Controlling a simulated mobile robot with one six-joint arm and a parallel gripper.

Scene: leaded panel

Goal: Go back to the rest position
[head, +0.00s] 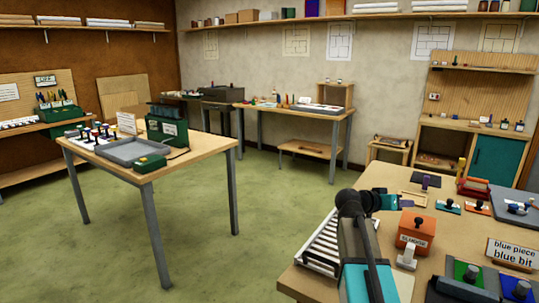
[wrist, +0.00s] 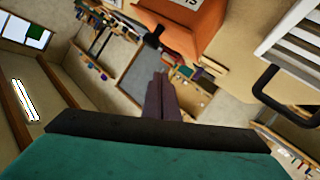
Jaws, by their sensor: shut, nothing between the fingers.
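The orange box also shows in the wrist view (wrist: 200,22), close to the fingertips at the top. My arm hides part of the bench.
A white slatted rack (head: 324,243) stands at the bench's left edge, partly behind my arm; it shows in the wrist view (wrist: 292,45). Stamps, trays and a sign (head: 511,252) reading "blue piece blue bit" crowd the right. Green floor (head: 265,215) lies clear between benches.

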